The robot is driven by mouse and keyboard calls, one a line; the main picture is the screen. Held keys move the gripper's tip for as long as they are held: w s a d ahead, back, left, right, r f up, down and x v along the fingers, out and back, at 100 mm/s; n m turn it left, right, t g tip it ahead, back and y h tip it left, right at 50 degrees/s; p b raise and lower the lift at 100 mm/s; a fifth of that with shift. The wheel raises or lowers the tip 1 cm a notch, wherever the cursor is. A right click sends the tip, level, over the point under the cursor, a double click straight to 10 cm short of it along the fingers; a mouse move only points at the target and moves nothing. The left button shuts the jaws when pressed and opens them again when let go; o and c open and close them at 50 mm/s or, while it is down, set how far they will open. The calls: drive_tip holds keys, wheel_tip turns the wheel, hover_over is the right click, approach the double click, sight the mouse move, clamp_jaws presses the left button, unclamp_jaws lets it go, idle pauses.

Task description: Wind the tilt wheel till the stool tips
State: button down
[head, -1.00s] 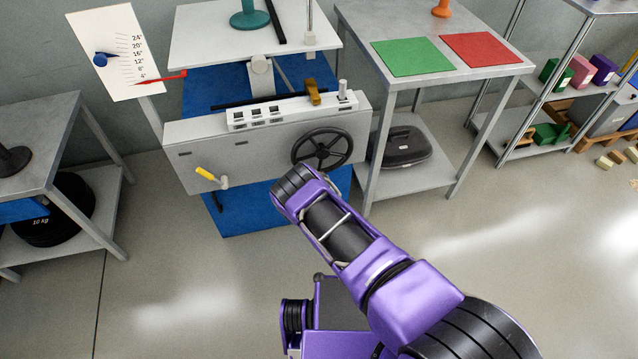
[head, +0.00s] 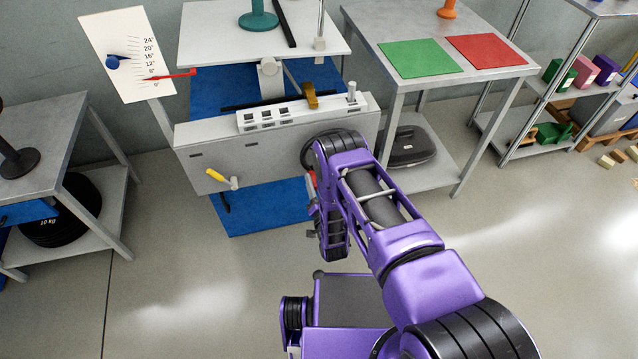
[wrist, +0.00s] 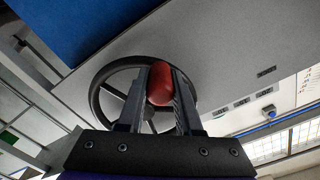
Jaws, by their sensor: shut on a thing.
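The tilt wheel (wrist: 96,100) is a black spoked handwheel on the grey front panel (head: 205,160). In the head view my arm covers most of it. My gripper (wrist: 165,72) is shut on its red handle (wrist: 159,86), one finger on each side; the handle also shows in the head view (head: 311,184). The stool seems to be the teal piece (head: 258,18) with a round base on the white plate (head: 215,35); its top is out of frame. A tilt scale board (head: 118,50) carries a red pointer (head: 172,75) near the low end of the scale, around 4°.
A yellow-handled crank (head: 216,175) sticks out of the panel left of the wheel. A table with green (head: 420,58) and red (head: 486,50) mats stands at right. A grey table (head: 60,140) stands at left. The front floor is clear.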

sight(304, 157)
drive_tip(key=r+m, duration=0.1)
drive_tip(key=m, duration=0.1)
drive_tip(key=a+r+m, duration=0.1)
drive_tip(key=r+m, duration=0.1)
drive_tip(key=shift+a+r+m, duration=0.2)
drive_tip(key=shift+r+m, duration=0.1)
drive_tip(key=shift+s+a+r+m, duration=0.1)
drive_tip(key=shift+r+m, duration=0.85)
drive_tip(key=shift+m, duration=0.3)
drive_tip(key=shift+a+r+m, duration=0.1)
drive_tip(key=shift+r+m, duration=0.8)
drive_tip(key=shift+m, duration=0.35)
drive_tip(key=c, duration=0.6)
unclamp_jaws()
drive_tip(key=shift+s+d+f, duration=0.1)
drive_tip(key=shift+s, duration=0.1)
drive_tip(key=shift+p+v, duration=0.95)
drive_tip(key=shift+v, duration=7.65)
